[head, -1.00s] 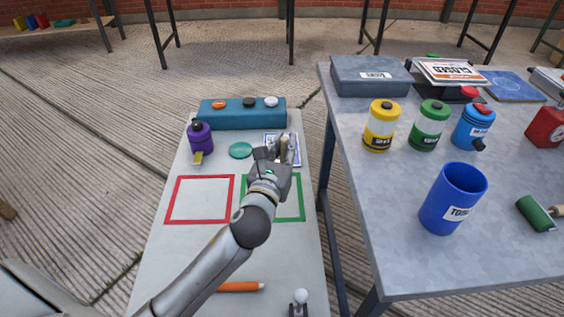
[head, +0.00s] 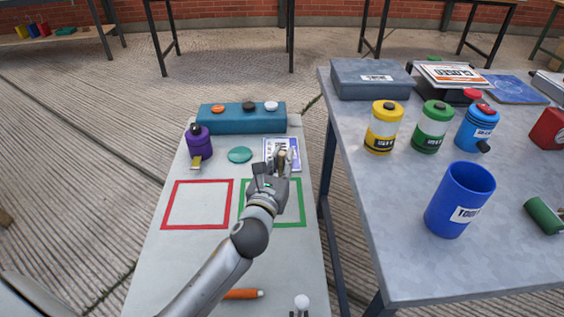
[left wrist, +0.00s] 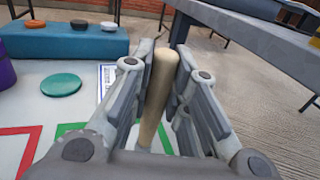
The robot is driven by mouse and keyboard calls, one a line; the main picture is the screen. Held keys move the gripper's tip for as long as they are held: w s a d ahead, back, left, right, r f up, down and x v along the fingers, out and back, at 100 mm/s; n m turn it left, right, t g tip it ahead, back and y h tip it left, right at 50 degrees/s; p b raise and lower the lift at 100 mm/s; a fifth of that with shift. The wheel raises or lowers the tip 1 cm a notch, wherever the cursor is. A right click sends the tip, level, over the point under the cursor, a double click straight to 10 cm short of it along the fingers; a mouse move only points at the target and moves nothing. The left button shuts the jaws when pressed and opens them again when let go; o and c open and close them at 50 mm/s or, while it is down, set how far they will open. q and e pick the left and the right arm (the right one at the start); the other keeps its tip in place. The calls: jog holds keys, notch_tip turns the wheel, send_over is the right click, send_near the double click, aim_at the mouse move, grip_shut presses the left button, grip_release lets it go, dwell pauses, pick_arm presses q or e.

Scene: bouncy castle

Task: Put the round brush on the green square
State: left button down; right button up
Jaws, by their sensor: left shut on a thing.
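My left gripper (head: 277,168) is shut on a pale wooden handle, which I take to be the round brush (left wrist: 160,88). In the left wrist view the handle stands nearly upright between the fingers (left wrist: 158,95); its lower end and any bristles are hidden. The green square (head: 304,205) is an outline on the narrow light table, right of a red square outline (head: 197,228). In the head view the gripper and forearm cover part of the green square, with the hand over its far side. I cannot tell whether the brush touches the table. My right gripper is not in view.
An orange marker (head: 243,294) lies nearer. The red square is empty. A grey table at right holds bottles and a blue cup (head: 459,200).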

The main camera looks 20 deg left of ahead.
pick_arm(q)
jog(key=shift+f, duration=0.15)
jog(key=c, duration=1.4)
grip_release()
jog(key=shift+s+r, duration=0.1)
jog(key=shift+r, duration=0.1)
jog(key=s, duration=0.4)
jog(key=s+d, duration=0.1)
jog(key=s, duration=0.6)
jog(key=shift+s+d+p, duration=0.3)
jog(key=shift+s+d, duration=0.05)
jog(key=shift+s, duration=0.05)
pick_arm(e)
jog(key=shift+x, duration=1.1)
